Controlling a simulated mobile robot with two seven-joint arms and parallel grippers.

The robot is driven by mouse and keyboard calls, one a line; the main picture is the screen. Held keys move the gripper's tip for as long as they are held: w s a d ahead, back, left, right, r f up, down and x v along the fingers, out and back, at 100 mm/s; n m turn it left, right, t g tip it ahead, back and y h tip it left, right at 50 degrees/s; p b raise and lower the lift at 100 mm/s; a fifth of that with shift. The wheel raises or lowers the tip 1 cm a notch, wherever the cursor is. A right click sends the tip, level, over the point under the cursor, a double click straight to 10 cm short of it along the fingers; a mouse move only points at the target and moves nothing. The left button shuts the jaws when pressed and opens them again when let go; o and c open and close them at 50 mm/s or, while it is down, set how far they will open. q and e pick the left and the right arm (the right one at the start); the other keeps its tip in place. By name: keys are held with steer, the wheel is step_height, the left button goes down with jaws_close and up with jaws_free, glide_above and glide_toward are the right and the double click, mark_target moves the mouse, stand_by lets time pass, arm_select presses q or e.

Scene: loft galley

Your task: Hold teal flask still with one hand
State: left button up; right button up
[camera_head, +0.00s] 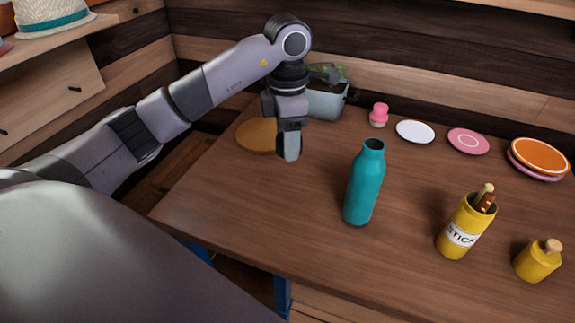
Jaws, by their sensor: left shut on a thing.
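The teal flask (361,190) stands upright on the wooden table, right of and nearer than my left gripper. Its top is open and dark inside. My left gripper (289,143) points down over the table and is clearly apart from the flask. It is shut on a small grey thing (291,152), mostly hidden by the fingers, so I cannot tell what it is. My right gripper is not in view.
A yellow canister (459,238) holding sticks and a yellow jar (537,262) stand right of the flask. Behind are a pink bottle (378,115), a white plate (415,131), a pink plate (468,141) and an orange plate (541,155). A grey planter (327,104) and round brown mat (254,135) lie near my arm.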

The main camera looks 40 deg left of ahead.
arm_select(q)
step_height(320, 180, up, 3)
steer(key=shift+r, duration=0.1)
steer(key=shift+r+p, duration=0.4)
steer(key=shift+r, duration=0.3)
